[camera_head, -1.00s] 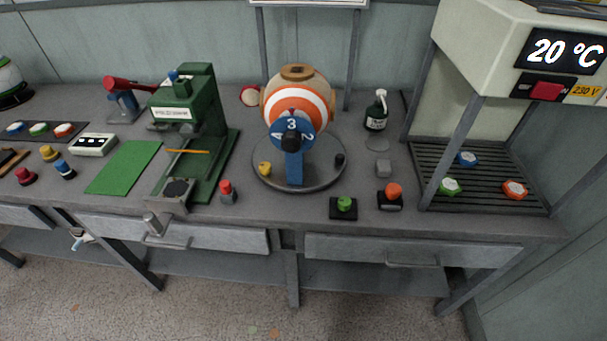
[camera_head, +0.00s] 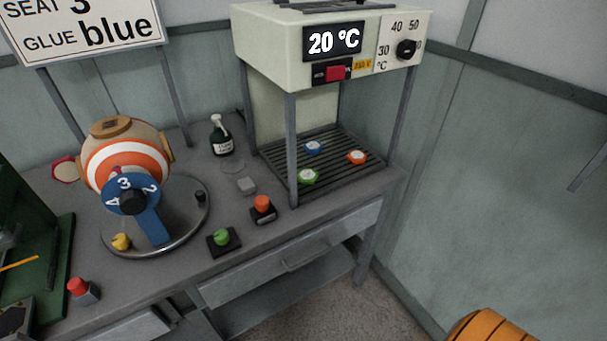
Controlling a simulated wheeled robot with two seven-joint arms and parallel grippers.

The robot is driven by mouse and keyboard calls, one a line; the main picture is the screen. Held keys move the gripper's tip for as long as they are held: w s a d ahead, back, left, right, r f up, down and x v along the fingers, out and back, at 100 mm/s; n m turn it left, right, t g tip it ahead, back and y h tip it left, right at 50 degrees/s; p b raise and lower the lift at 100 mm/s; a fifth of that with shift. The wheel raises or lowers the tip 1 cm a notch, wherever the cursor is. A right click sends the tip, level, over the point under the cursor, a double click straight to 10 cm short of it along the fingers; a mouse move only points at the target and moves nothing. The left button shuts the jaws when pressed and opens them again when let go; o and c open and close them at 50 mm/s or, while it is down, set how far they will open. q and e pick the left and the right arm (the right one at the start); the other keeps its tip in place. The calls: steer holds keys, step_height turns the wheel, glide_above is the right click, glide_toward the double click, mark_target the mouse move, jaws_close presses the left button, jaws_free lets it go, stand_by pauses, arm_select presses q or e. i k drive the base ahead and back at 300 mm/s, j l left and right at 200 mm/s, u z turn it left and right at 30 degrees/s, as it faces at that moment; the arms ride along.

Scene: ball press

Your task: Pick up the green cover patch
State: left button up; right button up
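A small round green patch with a whitish centre (camera_head: 309,176) lies on the dark slatted rack (camera_head: 345,181) under the heater box, near the rack's front left corner. A blue patch (camera_head: 313,147) lies behind it, and an orange patch (camera_head: 357,157) lies to its right. The three are apart from each other. A front post of the heater stands just left of the green patch. Neither of my grippers is in view.
The cream heater box (camera_head: 270,42) reads 20 °C above the rack, on posts. An orange rounded thing (camera_head: 490,327) shows at lower right.

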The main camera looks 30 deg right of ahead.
mark_target(306, 176)
steer(key=i+z, duration=0.15)
steer(key=z, duration=0.25)
steer(key=i+z, duration=0.1)
steer(key=z, duration=0.35)
steer(key=i+z, duration=0.15)
steer(key=z, duration=0.25)
steer(key=i+z, duration=0.15)
steer(key=z, duration=0.3)
